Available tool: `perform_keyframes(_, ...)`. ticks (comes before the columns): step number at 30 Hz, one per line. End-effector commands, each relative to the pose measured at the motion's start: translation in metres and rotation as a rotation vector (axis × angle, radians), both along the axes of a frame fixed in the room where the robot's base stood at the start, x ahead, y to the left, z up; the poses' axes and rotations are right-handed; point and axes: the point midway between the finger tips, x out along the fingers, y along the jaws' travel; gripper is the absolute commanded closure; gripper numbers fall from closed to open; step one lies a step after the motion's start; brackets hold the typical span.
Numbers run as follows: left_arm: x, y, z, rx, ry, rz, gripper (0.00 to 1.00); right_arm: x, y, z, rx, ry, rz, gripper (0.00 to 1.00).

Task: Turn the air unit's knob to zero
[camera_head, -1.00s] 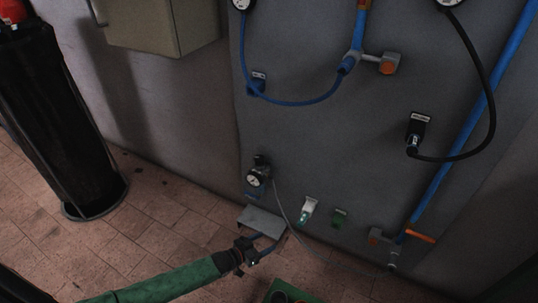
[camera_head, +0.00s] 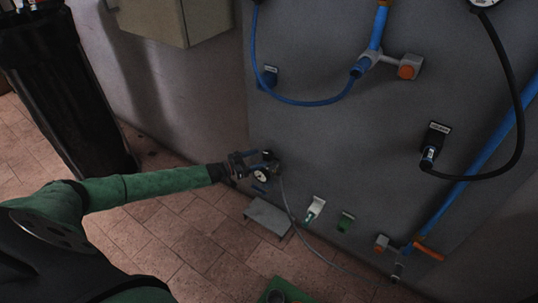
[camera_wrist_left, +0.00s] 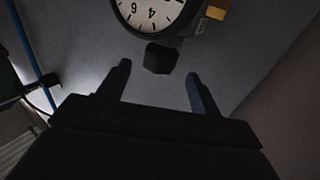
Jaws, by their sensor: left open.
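The air unit (camera_head: 261,177) is a small dark unit with a round white gauge, low on the grey wall panel. Its black knob (camera_wrist_left: 160,58) shows in the left wrist view beside the gauge (camera_wrist_left: 150,12), whose numbers appear upside down. The knob's setting is not readable. My right gripper is not in view.
A thin grey hose (camera_head: 295,222) runs down to the right. White (camera_head: 315,209) and green (camera_head: 345,222) fittings sit to the right. A black cylinder (camera_head: 70,100) stands at left.

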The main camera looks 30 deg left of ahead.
Motion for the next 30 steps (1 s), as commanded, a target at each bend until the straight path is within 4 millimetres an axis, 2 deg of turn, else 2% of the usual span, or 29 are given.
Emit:
perform_keyframes(3,0.015,-0.012,0.001,-0.001,-0.002,0.0,0.36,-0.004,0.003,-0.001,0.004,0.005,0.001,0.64)
perform_keyframes(10,0.036,-0.027,0.001,-0.001,-0.002,0.0,0.36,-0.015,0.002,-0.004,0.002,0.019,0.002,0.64)
perform_keyframes(15,0.041,-0.031,0.0,0.0,0.0,0.0,0.36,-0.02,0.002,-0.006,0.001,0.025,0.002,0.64)
perform_keyframes(23,0.042,-0.032,0.0,0.001,0.001,0.0,0.36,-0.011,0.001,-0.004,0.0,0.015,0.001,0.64)
perform_keyframes(30,0.041,-0.032,0.0,0.0,0.0,0.0,0.8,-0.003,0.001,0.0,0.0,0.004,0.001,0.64)
